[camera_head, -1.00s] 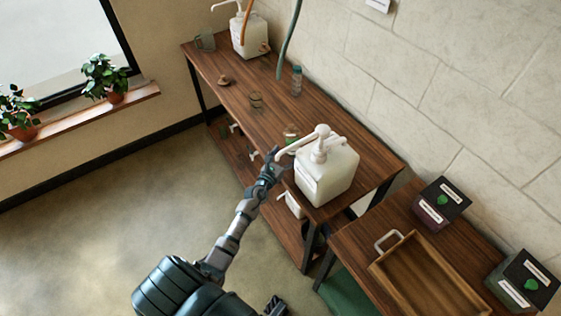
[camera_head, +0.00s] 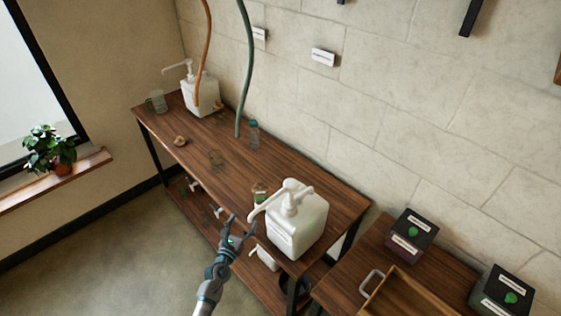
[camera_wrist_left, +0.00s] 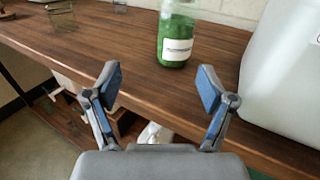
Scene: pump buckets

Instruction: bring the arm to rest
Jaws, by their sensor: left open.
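My left gripper (camera_head: 240,229) is in front of the long table's front edge, just left of the near white pump bucket (camera_head: 297,228). In the left wrist view its two blue-padded fingers (camera_wrist_left: 160,90) are spread apart with nothing between them. A jar with green contents and a white label (camera_wrist_left: 177,38) stands on the table beyond the fingers. The same jar (camera_head: 260,192) shows behind the near bucket's spout in the head view. Part of the near bucket (camera_wrist_left: 285,75) fills the right of the wrist view. My right gripper is not seen.
The long wooden table (camera_head: 185,165) also bears a far pump bucket (camera_head: 201,95), a glass mug (camera_head: 157,101) and a bottle (camera_head: 254,135). Orange and green hoses hang above it. A second table holds a wooden tray (camera_head: 402,292) and two dark boxes. Open floor lies left.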

